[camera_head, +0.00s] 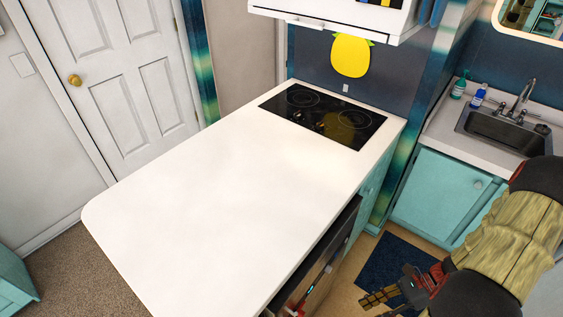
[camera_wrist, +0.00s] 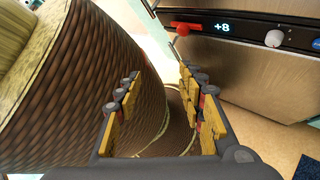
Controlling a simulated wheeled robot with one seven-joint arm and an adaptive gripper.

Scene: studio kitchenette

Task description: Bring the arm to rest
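My gripper (camera_head: 376,304) is at the lower right of the head view, low beside the front of the white counter (camera_head: 210,190) and over the floor. Its yellow-padded fingers point left in that view. In the wrist view the gripper (camera_wrist: 158,76) has its two fingers spread apart, with nothing held between them. My arm comes in from the right edge of the head view, bent and hanging in front of the sink cabinets.
An under-counter appliance (camera_wrist: 250,65) with a "+8" display and a red part is close to the gripper. A blue mat (camera_head: 392,262) lies on the floor. A sink (camera_head: 505,130) and turquoise cabinets (camera_head: 432,185) are at right. A black cooktop (camera_head: 325,115) is at the counter's far end.

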